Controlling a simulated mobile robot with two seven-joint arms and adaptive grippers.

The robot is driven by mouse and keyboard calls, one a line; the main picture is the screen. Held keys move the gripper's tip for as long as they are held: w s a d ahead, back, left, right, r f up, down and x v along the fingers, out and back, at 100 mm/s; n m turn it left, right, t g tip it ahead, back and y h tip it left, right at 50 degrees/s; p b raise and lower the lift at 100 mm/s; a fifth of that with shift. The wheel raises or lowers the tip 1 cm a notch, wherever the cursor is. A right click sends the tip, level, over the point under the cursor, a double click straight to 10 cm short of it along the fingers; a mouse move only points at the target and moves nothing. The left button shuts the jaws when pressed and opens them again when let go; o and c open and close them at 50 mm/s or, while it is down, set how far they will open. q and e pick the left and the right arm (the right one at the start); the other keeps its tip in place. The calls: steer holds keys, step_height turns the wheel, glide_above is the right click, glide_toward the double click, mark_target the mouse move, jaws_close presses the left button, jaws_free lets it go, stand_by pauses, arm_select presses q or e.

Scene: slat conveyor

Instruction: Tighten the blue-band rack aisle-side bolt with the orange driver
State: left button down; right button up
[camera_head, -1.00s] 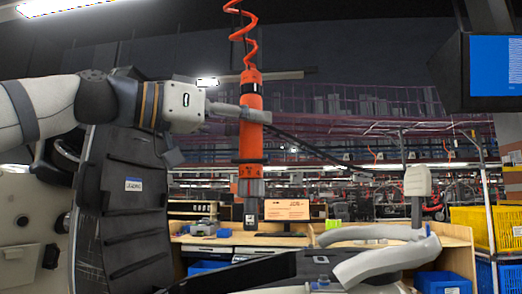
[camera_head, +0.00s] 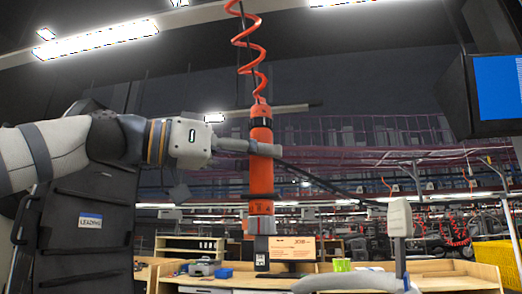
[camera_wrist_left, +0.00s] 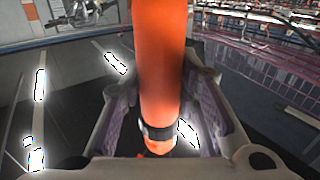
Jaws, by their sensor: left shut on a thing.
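The orange driver (camera_head: 261,168) hangs upright from a coiled red-orange hose in the head view. My left gripper (camera_head: 262,147) reaches in from the left and is shut on the driver's upper body. In the left wrist view the driver (camera_wrist_left: 160,50) runs between the two gripper fingers (camera_wrist_left: 160,95), with a dark ring near its lower end in the picture. The driver's grey lower end (camera_head: 262,226) is in free air. I cannot make out the blue-band rack or its aisle-side bolt in these frames.
A dark panel (camera_head: 85,250) with a "LEADING" label (camera_head: 91,221) stands at the left. A monitor (camera_head: 495,85) hangs at upper right. Wooden workbenches (camera_head: 450,270) and a yellow bin (camera_head: 492,255) stand behind. A grey curved part (camera_head: 355,282) shows at the bottom.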

mark_target(257, 227)
arm_select(q)
steer(key=f+b, duration=0.1)
steer(key=f, duration=0.6)
steer(key=shift+w, duration=0.2)
steer(key=shift+s+f+b, duration=0.1)
steer(key=shift+f+b, duration=0.2)
steer(key=shift+f, duration=0.45)
arm_select(e)
steer(key=shift+s+f+g, duration=0.5)
steer(key=shift+s+f, duration=0.6)
steer(key=shift+s, duration=0.1)
arm_select(q)
steer(key=shift+a, duration=0.1)
arm_select(e)
steer(key=shift+w+r, duration=0.1)
arm_select(q)
steer(key=shift+f, duration=1)
arm_select(e)
steer(key=shift+s+f, duration=0.2)
arm_select(q)
steer(key=shift+f, duration=0.35)
arm_select(e)
steer(key=shift+w+r, duration=0.1)
